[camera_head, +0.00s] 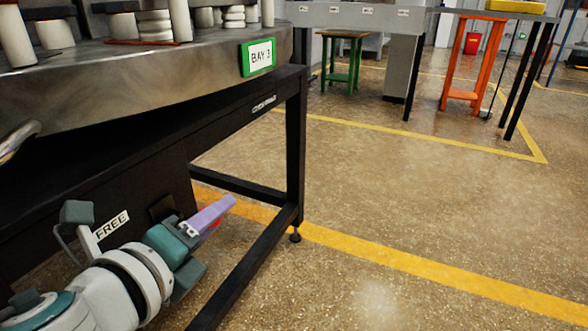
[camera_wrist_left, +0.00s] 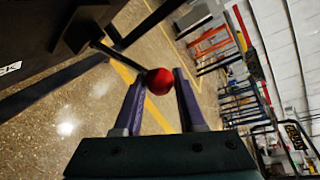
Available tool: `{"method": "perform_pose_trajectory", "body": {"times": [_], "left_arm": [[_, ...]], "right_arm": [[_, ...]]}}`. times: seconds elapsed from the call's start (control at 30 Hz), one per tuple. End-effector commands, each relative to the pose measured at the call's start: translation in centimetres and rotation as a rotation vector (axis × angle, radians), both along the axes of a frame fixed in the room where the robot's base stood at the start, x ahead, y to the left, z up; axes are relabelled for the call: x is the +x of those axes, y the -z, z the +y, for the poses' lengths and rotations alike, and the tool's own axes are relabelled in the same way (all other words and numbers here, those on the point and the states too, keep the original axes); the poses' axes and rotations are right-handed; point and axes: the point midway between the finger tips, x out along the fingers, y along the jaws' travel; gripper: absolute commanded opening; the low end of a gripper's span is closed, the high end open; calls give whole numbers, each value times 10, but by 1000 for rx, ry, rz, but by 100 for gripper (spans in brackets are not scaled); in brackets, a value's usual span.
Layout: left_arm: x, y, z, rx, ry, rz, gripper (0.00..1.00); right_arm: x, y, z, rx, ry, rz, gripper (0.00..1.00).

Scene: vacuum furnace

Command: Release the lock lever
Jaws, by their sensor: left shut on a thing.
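The lock lever (camera_wrist_left: 121,56) is a dark rod with a red ball knob (camera_wrist_left: 159,81), coming out of a dark block (camera_wrist_left: 86,28) on the black bench frame in the left wrist view. My left gripper (camera_head: 212,214) has purple fingers and is shut on the red knob, with one finger on each side of it. In the head view only a sliver of red shows by the fingers, and the rod is hidden. A white FREE label (camera_head: 110,225) is on the frame, left of the gripper. My right gripper is not in view.
A round metal platform (camera_head: 150,62) with white cylinders and a green BAY 3 sign (camera_head: 258,57) stands above the frame. A black table leg (camera_head: 296,150) is close to the right of the gripper. Open floor with yellow lines lies to the right.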

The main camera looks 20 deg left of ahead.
Motion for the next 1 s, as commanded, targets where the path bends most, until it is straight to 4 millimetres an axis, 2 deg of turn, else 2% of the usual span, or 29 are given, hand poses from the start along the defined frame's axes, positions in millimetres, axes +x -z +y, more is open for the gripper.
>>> {"method": "perform_pose_trajectory", "body": {"times": [0.43, 0.47, 0.5, 0.7, 1.0], "left_arm": [[3, -7, 3, -7, -3, -13, 0], [3, -7, 3, -7, -3, -13, 41], [3, -7, 3, -7, -3, -13, 46], [2, -6, 3, -5, -5, -11, 68], [0, -4, 2, -7, -3, -6, 69]], "right_arm": [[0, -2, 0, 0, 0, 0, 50], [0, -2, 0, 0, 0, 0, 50], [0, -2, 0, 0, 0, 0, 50], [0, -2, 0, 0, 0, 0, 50], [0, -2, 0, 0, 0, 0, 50]]}}
